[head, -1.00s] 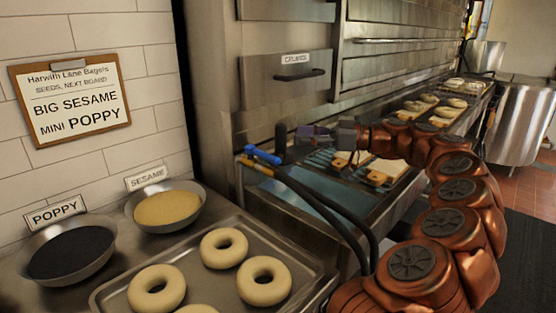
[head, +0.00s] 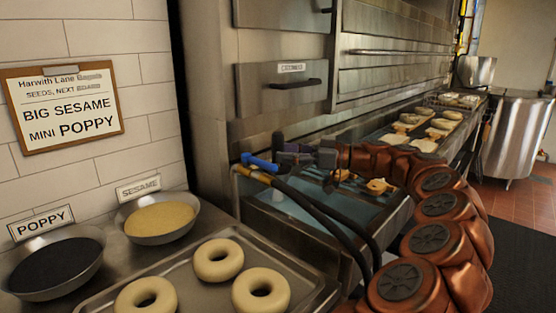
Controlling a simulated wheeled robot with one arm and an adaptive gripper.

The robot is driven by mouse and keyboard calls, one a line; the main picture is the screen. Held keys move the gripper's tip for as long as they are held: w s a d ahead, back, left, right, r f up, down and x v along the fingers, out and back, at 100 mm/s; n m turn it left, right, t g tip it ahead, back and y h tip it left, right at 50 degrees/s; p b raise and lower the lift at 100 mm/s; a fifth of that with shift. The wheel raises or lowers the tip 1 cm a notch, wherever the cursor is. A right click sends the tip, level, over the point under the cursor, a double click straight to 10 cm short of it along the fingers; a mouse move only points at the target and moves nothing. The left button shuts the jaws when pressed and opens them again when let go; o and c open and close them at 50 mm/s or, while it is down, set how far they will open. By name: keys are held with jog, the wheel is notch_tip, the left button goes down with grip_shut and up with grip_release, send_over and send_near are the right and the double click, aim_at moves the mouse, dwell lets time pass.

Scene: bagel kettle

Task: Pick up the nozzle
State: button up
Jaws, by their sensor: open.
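The gripper and arm hide part of the basin beyond.
Dark hoses (head: 325,215) curve down in front of the basin (head: 290,212). A tray (head: 190,262) of bagels and the poppy bowl (head: 50,268) and sesame bowl (head: 158,220) stand at lower left. Boards with bagels (head: 425,146) lie farther back. A steel drawer front (head: 283,88) rises behind.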

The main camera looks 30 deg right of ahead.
jog(key=x, duration=0.2)
jog(key=shift+w+a, duration=0.25)
jog(key=shift+a, duration=0.05)
grip_shut()
dwell(0.3)
